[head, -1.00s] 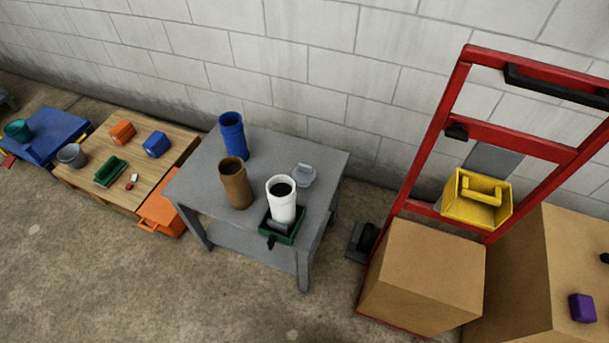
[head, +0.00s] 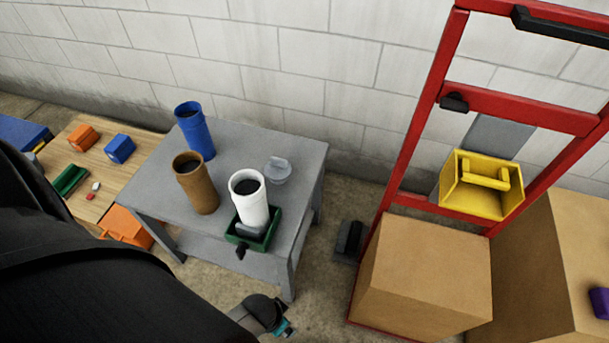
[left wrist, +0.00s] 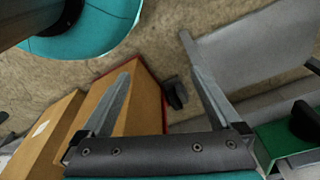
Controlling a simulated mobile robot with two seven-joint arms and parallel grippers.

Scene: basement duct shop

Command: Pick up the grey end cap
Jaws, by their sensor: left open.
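The grey end cap (head: 278,171) is a small round piece with a raised part on top. It rests on the grey table (head: 245,142), toward the back right of the tabletop. Nothing touches it in the head view, and I cannot make it out in the left wrist view. My left arm crosses the lower left of the head view, its wrist low in front of the table. In the left wrist view my left gripper (left wrist: 155,58) is open, with nothing between its fingers, above the floor. My right gripper is not in view.
A white tube (head: 249,207) stands by a green tray (head: 269,238) in front of the cap. Brown (head: 202,192) and blue (head: 198,140) tubes stand left. A red hand truck (head: 397,178) with a cardboard box (head: 420,275) stands right of the table.

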